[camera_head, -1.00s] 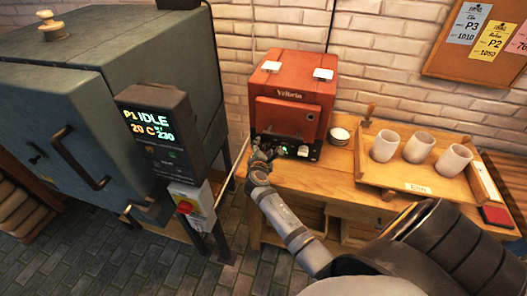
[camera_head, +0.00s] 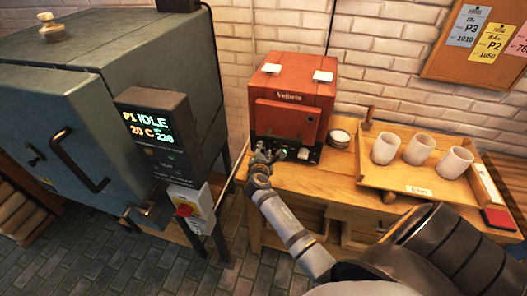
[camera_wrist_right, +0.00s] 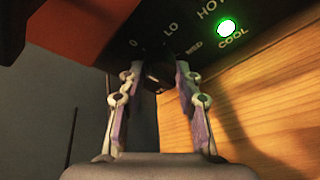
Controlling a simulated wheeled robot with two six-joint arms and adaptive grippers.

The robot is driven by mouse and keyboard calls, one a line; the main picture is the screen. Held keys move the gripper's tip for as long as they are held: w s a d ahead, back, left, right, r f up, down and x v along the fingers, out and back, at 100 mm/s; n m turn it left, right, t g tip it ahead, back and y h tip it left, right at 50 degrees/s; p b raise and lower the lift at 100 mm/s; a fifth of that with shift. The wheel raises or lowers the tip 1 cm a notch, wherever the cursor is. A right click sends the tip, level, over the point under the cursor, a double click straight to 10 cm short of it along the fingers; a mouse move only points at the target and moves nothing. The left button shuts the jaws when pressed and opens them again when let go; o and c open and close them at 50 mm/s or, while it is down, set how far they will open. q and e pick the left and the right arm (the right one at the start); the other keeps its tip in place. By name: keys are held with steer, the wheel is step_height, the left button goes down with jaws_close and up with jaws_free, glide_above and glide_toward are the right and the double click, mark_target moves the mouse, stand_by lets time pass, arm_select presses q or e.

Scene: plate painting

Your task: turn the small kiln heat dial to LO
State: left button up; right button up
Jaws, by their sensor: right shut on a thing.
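The small red kiln (camera_head: 293,95) stands on the wooden bench against the brick wall. Its black control panel (camera_wrist_right: 178,28) fills the top of the right wrist view, with the marks 0, LO and MED around the dark heat dial (camera_wrist_right: 157,74). My right gripper (camera_wrist_right: 157,80) is shut on the dial, one finger on each side. The fingers and shadow hide much of the dial, and I cannot tell where it points. In the head view my right gripper (camera_head: 264,158) is at the left of the panel and covers the dial. My left gripper is not in view.
A green lamp (camera_wrist_right: 228,27) glows by COOL on the panel. A large grey kiln (camera_head: 60,100) with a display (camera_head: 155,130) stands left. Right of the small kiln are a small white dish (camera_head: 340,137) and a wooden tray (camera_head: 375,180) with three cups.

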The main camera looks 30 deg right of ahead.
steer(key=shift+f+m+t+b, duration=0.3)
steer(key=shift+m+b, duration=0.1)
steer(key=shift+b, duration=0.25)
steer(key=m+t+b, duration=0.1)
steer(key=m+b, duration=0.1)
steer(key=b, duration=0.2)
steer(key=m+t+b, duration=0.1)
steer(key=m+b, duration=0.2)
steer(key=b, duration=0.1)
steer(key=m+b, duration=0.2)
steer(key=b, duration=0.2)
steer(key=shift+s+d+f+t+b, duration=0.1)
steer(key=shift+f+t+b, duration=0.15)
steer(key=shift+t+b, duration=0.15)
steer(key=shift+r+m+b, duration=0.2)
steer(key=shift+m+b, duration=0.6)
steer(key=shift+b, duration=0.1)
